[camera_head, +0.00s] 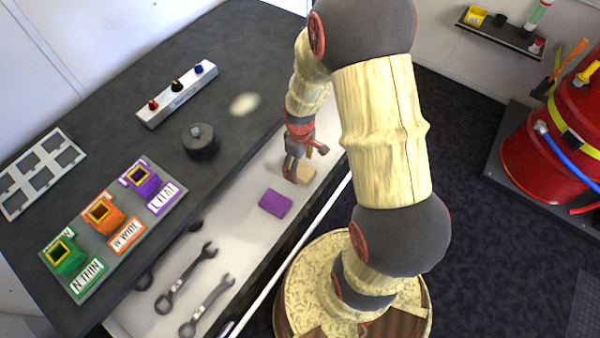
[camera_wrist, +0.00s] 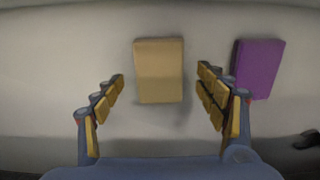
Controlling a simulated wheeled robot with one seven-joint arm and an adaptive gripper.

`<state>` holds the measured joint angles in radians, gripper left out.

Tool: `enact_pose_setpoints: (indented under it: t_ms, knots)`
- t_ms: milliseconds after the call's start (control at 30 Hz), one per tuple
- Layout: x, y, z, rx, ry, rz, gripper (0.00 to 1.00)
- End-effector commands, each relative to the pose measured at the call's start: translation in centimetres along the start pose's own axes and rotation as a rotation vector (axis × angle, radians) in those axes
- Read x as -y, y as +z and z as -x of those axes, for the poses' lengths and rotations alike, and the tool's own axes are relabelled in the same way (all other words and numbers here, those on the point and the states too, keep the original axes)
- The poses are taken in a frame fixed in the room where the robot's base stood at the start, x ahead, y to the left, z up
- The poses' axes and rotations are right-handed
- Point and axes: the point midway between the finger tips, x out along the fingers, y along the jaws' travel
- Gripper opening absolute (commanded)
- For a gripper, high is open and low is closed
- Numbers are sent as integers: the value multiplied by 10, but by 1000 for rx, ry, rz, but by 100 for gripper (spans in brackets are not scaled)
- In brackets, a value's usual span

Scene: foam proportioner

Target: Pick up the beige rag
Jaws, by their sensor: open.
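The beige rag (camera_head: 306,175) lies flat on the pale surface of an open drawer. It is a small rectangle, partly hidden behind my gripper (camera_head: 302,166) in the head view. In the wrist view the rag (camera_wrist: 159,71) sits between and beyond the two fingers of my gripper (camera_wrist: 165,85). The fingers are spread apart on its left and right and appear clear of it. My gripper is open and empty, above the rag.
A purple rag (camera_head: 275,203) lies in the drawer (camera_head: 237,219), close to my right finger in the wrist view (camera_wrist: 259,69). Two wrenches (camera_head: 187,279) lie toward the drawer's near end. The dark worktop (camera_head: 247,75) overhangs the drawer and holds a round black object (camera_head: 200,142) and labelled blocks.

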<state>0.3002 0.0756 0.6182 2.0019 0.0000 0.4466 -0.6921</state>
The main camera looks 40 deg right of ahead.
Motion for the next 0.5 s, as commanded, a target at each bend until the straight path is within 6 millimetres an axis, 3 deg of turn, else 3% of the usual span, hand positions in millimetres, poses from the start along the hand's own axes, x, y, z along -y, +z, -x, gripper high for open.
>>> enact_pose_setpoints:
  t_ms: [100,333,500]
  knots:
    - [0,0,-14,1,-1,0,73]
    - [0,0,-14,0,0,0,73]
    - [0,0,-14,0,0,0,63]
